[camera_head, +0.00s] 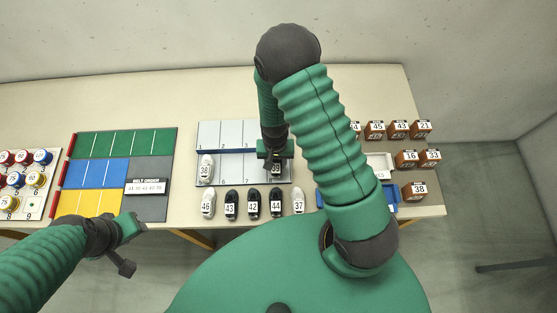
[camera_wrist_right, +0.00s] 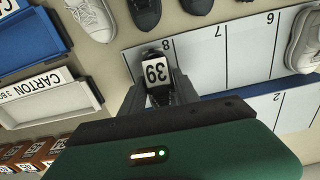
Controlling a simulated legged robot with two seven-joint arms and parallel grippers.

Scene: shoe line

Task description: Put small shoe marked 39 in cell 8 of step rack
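The small dark shoe marked 39 (camera_wrist_right: 156,74) is at cell 8 of the step rack (camera_head: 230,133), the lower right cell in the head view. The printed 8 shows just beyond the shoe in the wrist view. My right gripper (camera_wrist_right: 160,92) has its fingers close on both sides of the shoe and appears shut on it. In the head view the right gripper (camera_head: 275,153) is above the rack's right end. I cannot tell whether the shoe's sole touches the cell. My left gripper (camera_head: 128,240) is off the table's front edge, far from the rack; its fingers are unclear.
A white shoe marked 38 (camera_head: 206,169) stands in the rack's lower left cell. Several shoes, among them the one marked 42 (camera_head: 253,203), line up in front of the rack. A carton tray (camera_wrist_right: 42,100) and brown boxes (camera_head: 414,190) stand to the right. Other rack cells look empty.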

